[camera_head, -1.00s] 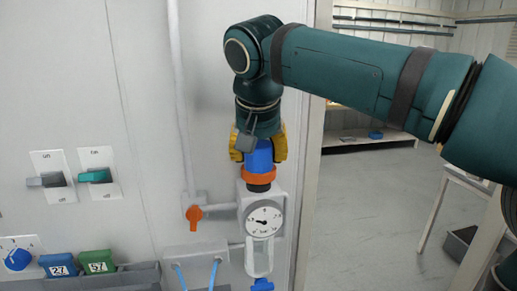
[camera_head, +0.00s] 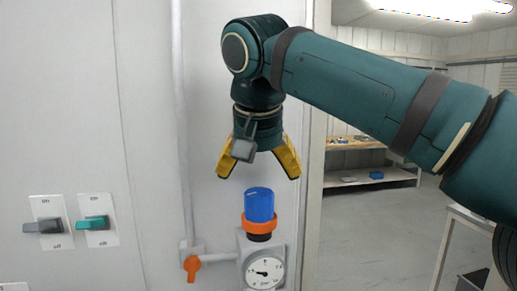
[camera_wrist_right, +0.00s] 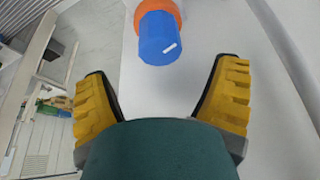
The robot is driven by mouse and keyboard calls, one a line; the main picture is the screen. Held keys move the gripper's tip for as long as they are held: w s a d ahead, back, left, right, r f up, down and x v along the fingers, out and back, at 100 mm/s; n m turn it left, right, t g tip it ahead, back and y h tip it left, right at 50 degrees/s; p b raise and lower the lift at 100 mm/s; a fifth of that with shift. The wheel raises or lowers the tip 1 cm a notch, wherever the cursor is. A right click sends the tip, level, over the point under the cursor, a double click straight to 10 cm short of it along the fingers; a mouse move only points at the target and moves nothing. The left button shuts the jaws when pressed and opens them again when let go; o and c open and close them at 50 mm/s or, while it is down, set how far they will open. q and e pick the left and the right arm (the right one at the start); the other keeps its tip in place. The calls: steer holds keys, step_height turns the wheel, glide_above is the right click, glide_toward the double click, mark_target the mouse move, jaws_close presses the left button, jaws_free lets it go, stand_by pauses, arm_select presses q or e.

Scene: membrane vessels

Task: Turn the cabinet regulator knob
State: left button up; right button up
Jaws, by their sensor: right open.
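The blue regulator knob (camera_head: 259,204) sits upright on an orange collar (camera_head: 259,227) above a white round gauge (camera_head: 265,272) on the cabinet wall. It also shows in the right wrist view (camera_wrist_right: 155,40), with a small white mark on its end. My right gripper (camera_head: 259,174) is open and empty, with its yellow fingers spread just above the knob and apart from it. In the wrist view the yellow fingers (camera_wrist_right: 165,103) stand wide on either side, with the knob beyond them. My left gripper is in neither view.
An orange valve handle (camera_head: 192,266) on a grey pipe is left of the gauge. A grey switch (camera_head: 44,226) and a teal switch (camera_head: 94,222) are farther left. At right a doorway opens on a room with a shelf (camera_head: 365,179).

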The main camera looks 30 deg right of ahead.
steer(key=v, duration=0.5)
stand_by(0.5)
